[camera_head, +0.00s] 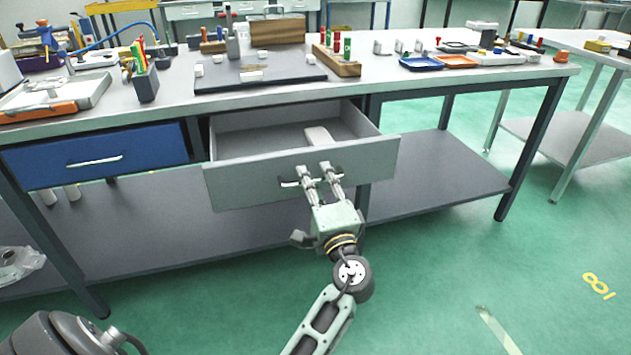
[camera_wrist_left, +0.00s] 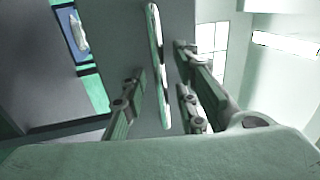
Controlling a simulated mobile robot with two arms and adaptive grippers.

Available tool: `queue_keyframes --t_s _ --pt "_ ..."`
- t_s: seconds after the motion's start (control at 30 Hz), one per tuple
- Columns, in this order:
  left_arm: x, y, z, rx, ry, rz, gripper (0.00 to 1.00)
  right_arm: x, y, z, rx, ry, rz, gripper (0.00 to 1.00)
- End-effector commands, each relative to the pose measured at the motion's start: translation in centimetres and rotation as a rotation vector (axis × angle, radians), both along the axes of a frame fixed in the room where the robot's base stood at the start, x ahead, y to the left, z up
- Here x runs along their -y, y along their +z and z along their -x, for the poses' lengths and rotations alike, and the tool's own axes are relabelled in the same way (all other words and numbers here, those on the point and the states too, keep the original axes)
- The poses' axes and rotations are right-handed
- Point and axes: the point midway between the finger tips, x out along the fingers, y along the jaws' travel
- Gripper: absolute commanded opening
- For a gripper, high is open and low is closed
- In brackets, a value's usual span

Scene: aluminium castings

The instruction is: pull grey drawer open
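The grey drawer (camera_head: 240,185) is pulled out from under the workbench, and its inside shows. A pale block-like object (camera_head: 318,135) lies in it. The drawer's handle (camera_head: 288,183) is on its front, partly covered by my left gripper (camera_head: 317,168). In the left wrist view the handle (camera_wrist_left: 158,65) is a bright bar between the fingers of my left gripper (camera_wrist_left: 160,60). The fingers stand apart, one on each side of the bar, with a visible gap to it. My right gripper is not in view.
A closed blue drawer (camera_head: 95,157) is left of the grey one. The workbench top (camera_head: 380,85) carries a dark plate (camera_head: 260,75), wooden racks and small trays. A lower shelf (camera_head: 440,180) runs below. Green floor in front at right is clear.

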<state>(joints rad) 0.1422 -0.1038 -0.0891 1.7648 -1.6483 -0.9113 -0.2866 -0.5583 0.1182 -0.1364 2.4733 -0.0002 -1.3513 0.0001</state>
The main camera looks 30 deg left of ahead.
Motion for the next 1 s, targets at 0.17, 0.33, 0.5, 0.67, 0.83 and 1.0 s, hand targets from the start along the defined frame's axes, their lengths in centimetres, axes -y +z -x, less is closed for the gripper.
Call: queue_keyframes --t_s 0.17,0.33,0.5,0.67,0.83,1.0 --pt "0.0 0.1 0.0 0.001 -0.001 0.000 0.28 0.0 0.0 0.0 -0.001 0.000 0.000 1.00" --pt "0.8 -0.2 0.6 0.000 -0.002 -0.001 0.28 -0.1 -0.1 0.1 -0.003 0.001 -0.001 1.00" --pt "2.9 -0.8 2.4 -0.002 -0.003 0.001 0.28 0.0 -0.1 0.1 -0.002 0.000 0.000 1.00" --pt "4.6 -1.3 3.9 -0.002 -0.002 0.000 0.28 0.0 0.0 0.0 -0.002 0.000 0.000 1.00" --pt "5.5 -1.4 4.7 0.001 0.000 0.001 0.28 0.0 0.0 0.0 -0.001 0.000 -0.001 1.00" --pt "5.6 -1.4 4.8 0.001 0.000 0.000 0.28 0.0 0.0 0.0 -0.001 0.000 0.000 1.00"
